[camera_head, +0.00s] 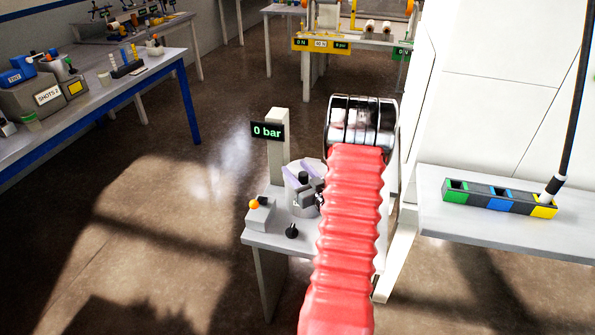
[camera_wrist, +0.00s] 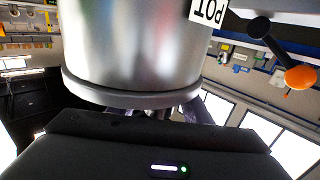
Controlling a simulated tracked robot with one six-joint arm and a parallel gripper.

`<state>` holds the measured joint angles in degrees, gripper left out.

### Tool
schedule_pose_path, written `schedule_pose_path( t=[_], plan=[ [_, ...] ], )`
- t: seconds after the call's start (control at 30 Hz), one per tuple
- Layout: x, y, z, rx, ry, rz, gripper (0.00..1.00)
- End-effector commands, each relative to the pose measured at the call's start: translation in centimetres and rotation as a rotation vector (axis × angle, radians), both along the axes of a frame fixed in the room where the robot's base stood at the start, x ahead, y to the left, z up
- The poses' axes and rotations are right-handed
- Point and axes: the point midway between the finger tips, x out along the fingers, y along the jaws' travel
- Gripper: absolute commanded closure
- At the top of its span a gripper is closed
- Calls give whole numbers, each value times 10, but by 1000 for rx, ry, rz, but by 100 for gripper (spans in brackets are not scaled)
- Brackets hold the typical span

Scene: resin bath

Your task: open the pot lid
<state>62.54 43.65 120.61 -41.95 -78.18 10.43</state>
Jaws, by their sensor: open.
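The pot (camera_wrist: 140,50) is a shiny silver cylinder filling the top of the wrist view, with its POT label at its right edge. Its wide grey rim (camera_wrist: 135,99) lies just past the dark body of my gripper (camera_wrist: 140,112). The jaws are open, with lilac-grey finger parts on both sides beyond the rim. In the head view the pot is largely hidden behind my red-sleeved arm. A black knob (camera_head: 303,177) shows there between pale lilac parts. The lid's face is hidden in the wrist view. I cannot tell whether the fingers touch the lid.
The small bench (camera_head: 262,240) carries a 0 bar display (camera_head: 267,131), an orange-tipped lever (camera_head: 254,204) and a black knob (camera_head: 291,231). A right-hand bench holds a coloured block (camera_head: 497,198) with a black rod. A cluttered blue-edged bench (camera_head: 140,78) stands left. Open floor lies between.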

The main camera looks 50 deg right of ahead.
Motion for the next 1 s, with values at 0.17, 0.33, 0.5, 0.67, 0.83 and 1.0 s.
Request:
schedule_pose_path(
  t=[0.17,0.33,0.5,0.67,0.83,1.0],
  plan=[
    [0,0,0,0,0,0,57],
    [0,0,0,0,0,1,69],
    [0,1,0,0,0,1,81],
    [0,1,0,0,0,1,92],
    [0,1,0,0,0,1,100],
    [0,1,0,0,0,1,100]
  ],
)
